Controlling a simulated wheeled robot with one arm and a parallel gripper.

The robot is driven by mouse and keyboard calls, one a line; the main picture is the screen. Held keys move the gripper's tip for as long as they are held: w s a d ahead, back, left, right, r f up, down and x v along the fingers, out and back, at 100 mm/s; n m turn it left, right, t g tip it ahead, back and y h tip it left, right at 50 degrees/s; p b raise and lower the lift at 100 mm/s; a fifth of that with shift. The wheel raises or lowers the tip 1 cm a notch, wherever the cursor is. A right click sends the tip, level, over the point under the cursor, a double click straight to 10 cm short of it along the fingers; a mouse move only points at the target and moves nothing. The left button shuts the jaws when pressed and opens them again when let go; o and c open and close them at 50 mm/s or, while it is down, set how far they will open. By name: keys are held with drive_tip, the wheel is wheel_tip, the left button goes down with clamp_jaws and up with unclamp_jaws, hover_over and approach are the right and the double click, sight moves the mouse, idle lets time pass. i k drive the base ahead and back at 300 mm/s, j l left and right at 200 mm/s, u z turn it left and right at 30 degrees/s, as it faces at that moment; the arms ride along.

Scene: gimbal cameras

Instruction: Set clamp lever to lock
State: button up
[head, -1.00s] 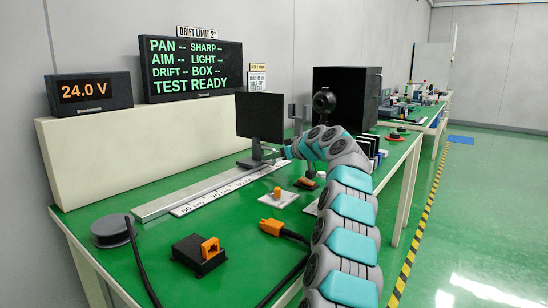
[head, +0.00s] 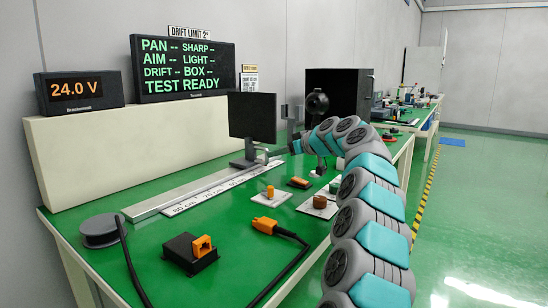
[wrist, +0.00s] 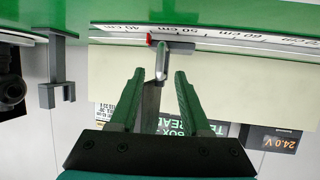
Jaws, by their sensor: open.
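In the wrist view, which is upside down, a small red piece (wrist: 149,40) sits beside a grey metal part (wrist: 161,62) at the ruled rail; I take these for the clamp lever and its mount, but cannot read its setting. My gripper (wrist: 158,74) is open, its two green fingers spread on either side of the line to the grey part. Nothing is held, and contact cannot be told. In the head view my gripper (head: 294,145) is beside the black screen's stand (head: 249,159); the lever is not distinguishable there.
A black screen (head: 252,117) stands over the rail (head: 185,194). A black camera (head: 317,103) is beyond my arm. An orange plug (head: 264,225), a black box with an orange socket (head: 190,253) and a cable reel (head: 100,231) lie in front. Green bench shows between them.

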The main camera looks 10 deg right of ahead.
sight(269, 193)
drive_tip(key=k+l, duration=0.85)
